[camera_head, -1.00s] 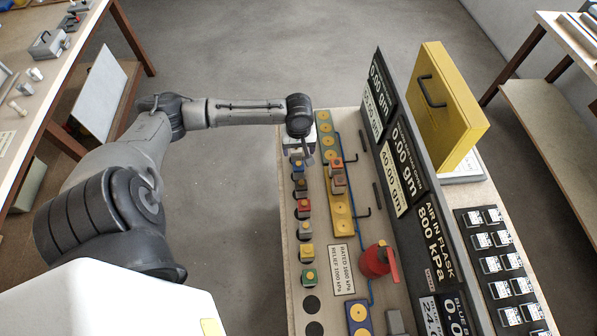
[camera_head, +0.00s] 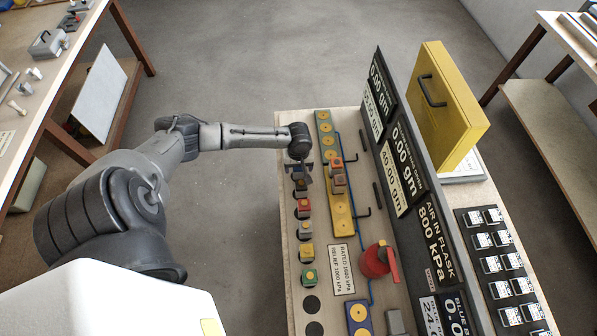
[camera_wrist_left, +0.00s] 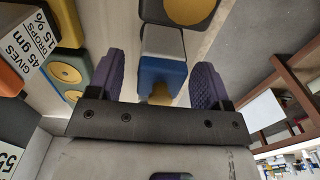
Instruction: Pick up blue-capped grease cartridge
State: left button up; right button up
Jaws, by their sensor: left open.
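The blue-capped grease cartridge (camera_wrist_left: 162,72) shows in the left wrist view as a pale grey body with a blue cap and a yellow tip. My left gripper (camera_wrist_left: 156,72) is open, with one purple-padded finger on each side of the cartridge. Gaps show between the pads and the cap. In the head view my left gripper (camera_head: 301,168) is at the far end of the cartridge row and largely hides the blue-capped cartridge there. My right gripper is not in view.
Nearer along the row stand a red-capped cartridge (camera_head: 303,207), a yellow one (camera_head: 306,252) and a green one (camera_head: 308,277). A yellow-disc strip (camera_head: 341,215), an orange-topped block (camera_head: 337,167) and the tall dark display panel (camera_head: 405,170) stand to the right.

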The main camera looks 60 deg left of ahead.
pick_arm(q)
jog(key=shift+f, duration=0.7)
jog(key=c, duration=1.1)
